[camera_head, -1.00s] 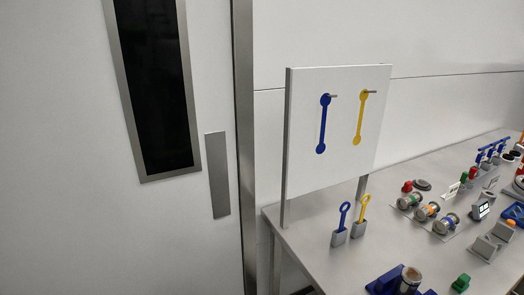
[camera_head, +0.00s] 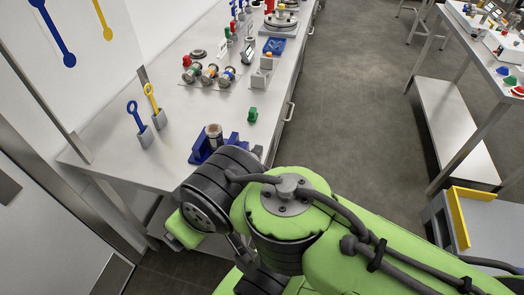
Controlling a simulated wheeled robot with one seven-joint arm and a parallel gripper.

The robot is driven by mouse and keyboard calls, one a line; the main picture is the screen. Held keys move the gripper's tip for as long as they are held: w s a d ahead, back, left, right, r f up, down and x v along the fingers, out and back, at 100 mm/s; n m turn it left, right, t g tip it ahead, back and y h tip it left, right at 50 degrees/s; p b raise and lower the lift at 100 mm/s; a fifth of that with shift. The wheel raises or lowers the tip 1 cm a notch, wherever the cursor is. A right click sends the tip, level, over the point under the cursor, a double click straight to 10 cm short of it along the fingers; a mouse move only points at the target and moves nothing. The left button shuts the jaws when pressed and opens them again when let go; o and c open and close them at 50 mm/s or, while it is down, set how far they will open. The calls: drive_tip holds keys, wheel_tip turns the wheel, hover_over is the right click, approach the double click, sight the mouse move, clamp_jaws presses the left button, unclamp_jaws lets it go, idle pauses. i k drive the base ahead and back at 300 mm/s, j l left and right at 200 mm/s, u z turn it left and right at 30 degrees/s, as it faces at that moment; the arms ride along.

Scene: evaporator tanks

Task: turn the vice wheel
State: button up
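A blue vice (camera_head: 200,148) stands near the front edge of the long steel bench, left of centre. A metal cylinder with a brownish top (camera_head: 214,131) stands upright at it. I cannot clearly make out the vice's wheel. A small grey part (camera_head: 257,151) shows at its right end, just above my arm. My green and dark grey arm fills the lower middle, and its dark joint is in front of the vice in the picture. My gripper's fingers do not show.
On the bench (camera_head: 120,162) are a green block (camera_head: 252,115), several metal cylinders (camera_head: 209,73), a blue tray (camera_head: 274,46) and two upright tools (camera_head: 147,105). Grey floor (camera_head: 350,100) lies open to the right. A second table (camera_head: 470,80) and a yellow-edged cart (camera_head: 458,218) stand there.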

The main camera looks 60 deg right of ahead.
sight(258, 150)
drive_tip(key=k+l+z, duration=0.15)
drive_tip(key=l+z, duration=0.25)
drive_tip(key=k+l+z, duration=0.1)
drive_tip(key=l+z, duration=0.35)
drive_tip(key=j, duration=0.1)
